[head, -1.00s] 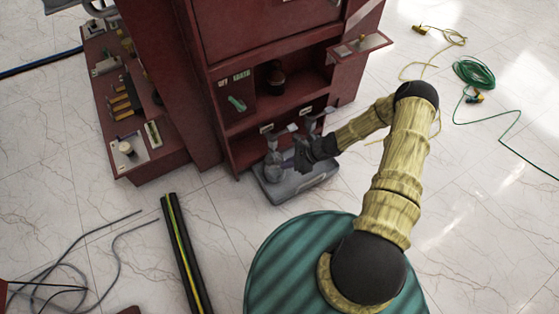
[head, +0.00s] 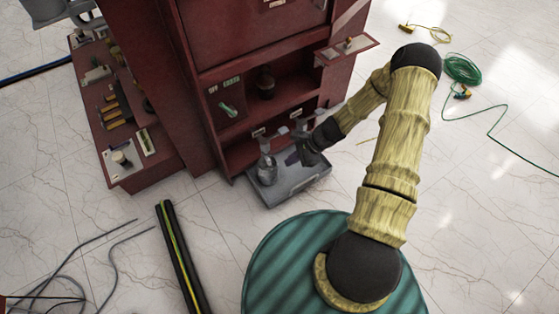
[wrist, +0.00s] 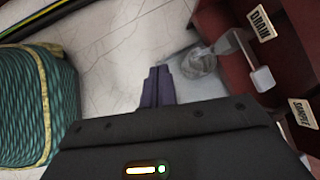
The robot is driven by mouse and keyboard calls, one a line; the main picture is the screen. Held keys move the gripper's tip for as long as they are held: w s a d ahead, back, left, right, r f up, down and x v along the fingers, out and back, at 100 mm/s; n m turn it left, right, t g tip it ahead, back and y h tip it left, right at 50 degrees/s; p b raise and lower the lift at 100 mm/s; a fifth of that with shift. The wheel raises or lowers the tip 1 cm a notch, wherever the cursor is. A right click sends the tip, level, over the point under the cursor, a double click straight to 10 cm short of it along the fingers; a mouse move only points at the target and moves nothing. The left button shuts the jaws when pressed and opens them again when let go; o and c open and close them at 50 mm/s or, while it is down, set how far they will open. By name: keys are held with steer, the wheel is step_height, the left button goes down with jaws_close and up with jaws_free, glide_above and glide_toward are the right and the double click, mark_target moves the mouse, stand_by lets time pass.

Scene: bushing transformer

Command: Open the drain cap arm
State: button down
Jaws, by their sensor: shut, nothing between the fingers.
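The drain label (wrist: 262,24) is on the red cabinet in the wrist view. Below it a pale arm with a square end (wrist: 263,78) sticks out; I take it as the drain cap arm. In the head view this pale end (head: 282,130) is small, beside the left label (head: 258,132). My gripper (wrist: 157,88) has its two dark fingers together and empty. It is left of the pale arm in the wrist view, apart from it. In the head view my gripper (head: 296,157) is low in front of the cabinet, over a grey tray.
A clear vessel (head: 267,170) stands in the grey tray (head: 290,187); it also shows in the wrist view (wrist: 200,62). A sample label (wrist: 303,112) is beside the drain label. A red shelf (head: 347,48) juts out above right. Cables lie on the floor; floor right is mostly clear.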

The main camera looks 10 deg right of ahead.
steer(key=s+d+r+n+h, duration=0.1)
steer(key=s+r+n, duration=0.3)
steer(key=r, duration=0.6)
steer(key=s+d+r+n+t+h, duration=0.1)
steer(key=s+r+n+h, duration=0.3)
steer(key=r, duration=0.6)
steer(key=s+d+r+n+t+h, duration=0.1)
steer(key=s+r+n, duration=0.3)
steer(key=r+n, duration=0.4)
step_height(320, 180, up, 3)
steer(key=shift+s+d+f+h, duration=0.15)
steer(key=shift+s+h, duration=0.1)
steer(key=shift+h, duration=0.45)
